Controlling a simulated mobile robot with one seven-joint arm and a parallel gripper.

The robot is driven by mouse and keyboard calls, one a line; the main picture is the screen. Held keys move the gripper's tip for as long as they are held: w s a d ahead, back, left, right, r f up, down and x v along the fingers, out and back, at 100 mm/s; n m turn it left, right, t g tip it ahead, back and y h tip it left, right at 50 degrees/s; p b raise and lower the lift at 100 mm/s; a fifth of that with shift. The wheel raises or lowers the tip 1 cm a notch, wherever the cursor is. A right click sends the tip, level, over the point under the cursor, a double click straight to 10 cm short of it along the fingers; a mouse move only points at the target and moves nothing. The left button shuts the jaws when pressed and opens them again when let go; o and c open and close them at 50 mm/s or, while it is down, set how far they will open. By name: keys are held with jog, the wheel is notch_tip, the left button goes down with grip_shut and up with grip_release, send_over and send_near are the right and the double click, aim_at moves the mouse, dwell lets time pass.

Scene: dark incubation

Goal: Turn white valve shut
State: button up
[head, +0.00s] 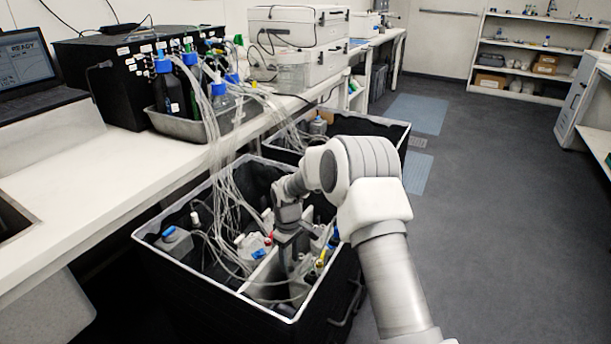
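My arm reaches down into the near black bin (180,285) with a white rim. My gripper (287,262) points down among the bottles and tubes there. Its fingertips are small and partly hidden, so I cannot tell whether they are open or shut or touch anything. A small white fitting (195,217) stands near a blue-marked container (175,243) at the bin's left; I cannot tell if it is the white valve. A red fitting (268,240) is just left of my gripper, and a yellow one (320,262) is to its right.
Many clear tubes (225,170) run from blue-capped bottles in a metal tray (185,125) on the white bench (100,185) into the bin. A second black bin (392,129) stands behind. The floor (500,220) to the right is clear.

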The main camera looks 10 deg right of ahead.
jog(key=shift+n, duration=0.6)
notch_tip(320, 180, up, 18)
jog(key=p, duration=0.4)
notch_tip(320, 180, up, 12)
jog(key=m+t+p, duration=0.1)
jog(key=m+p, duration=0.1)
send_over(290, 260)
jog(key=s+d, duration=0.3)
jog(key=s, duration=0.3)
jog(key=shift+s+d+r+t+p, duration=0.3)
jog(key=shift+d+r, duration=0.1)
jog(key=shift+r, duration=0.2)
jog(key=shift+f, duration=0.1)
